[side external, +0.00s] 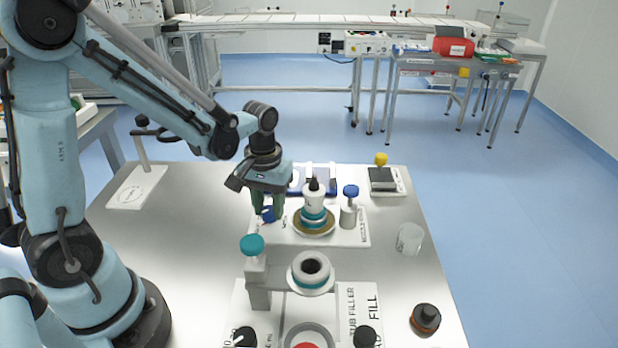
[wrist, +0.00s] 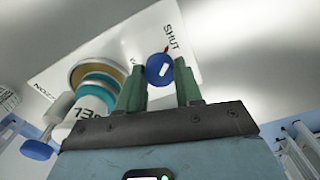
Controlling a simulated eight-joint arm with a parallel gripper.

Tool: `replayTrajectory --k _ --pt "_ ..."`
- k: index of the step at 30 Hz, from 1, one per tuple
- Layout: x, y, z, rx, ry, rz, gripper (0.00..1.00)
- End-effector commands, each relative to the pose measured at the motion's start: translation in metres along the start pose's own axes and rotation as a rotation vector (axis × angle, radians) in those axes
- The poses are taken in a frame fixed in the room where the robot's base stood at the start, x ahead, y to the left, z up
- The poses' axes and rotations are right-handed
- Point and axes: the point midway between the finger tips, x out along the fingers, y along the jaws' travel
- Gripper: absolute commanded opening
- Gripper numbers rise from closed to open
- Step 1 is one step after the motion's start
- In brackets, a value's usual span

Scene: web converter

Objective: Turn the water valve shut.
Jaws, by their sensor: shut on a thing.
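The water valve is a round blue knob (wrist: 155,76) with a short white bar on its face, on a white plate (wrist: 197,52). In the wrist view the word SHUT and a small red mark are printed just beyond the knob. The white bar lies slanted; I cannot tell whether it lines up with the mark. My gripper (wrist: 160,88) has its green fingers on either side of the knob, closed on it. In the side view my gripper (side external: 268,207) reaches down to the blue knob (side external: 268,215) at the plate's left end.
A white-and-teal nozzle unit (side external: 314,200) stands right of the knob, close to my gripper. Beyond it is a second blue knob on a grey post (side external: 349,212). A teal-topped post (side external: 253,246) stands in front. A clear cup (side external: 409,238) is at right. The table's left is largely clear.

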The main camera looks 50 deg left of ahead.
Motion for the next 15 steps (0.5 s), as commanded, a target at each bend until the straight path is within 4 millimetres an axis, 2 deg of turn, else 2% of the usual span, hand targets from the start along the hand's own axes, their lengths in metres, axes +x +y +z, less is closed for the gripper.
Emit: replayTrajectory --k 12,13,15 --pt "-0.0003 0.0001 -0.0004 -0.01 0.001 0.001 0.04" --pt "-0.0003 0.0001 -0.0004 -0.01 0.001 0.001 0.38" --pt "-0.0003 0.0001 -0.0004 -0.009 0.001 0.001 0.49"
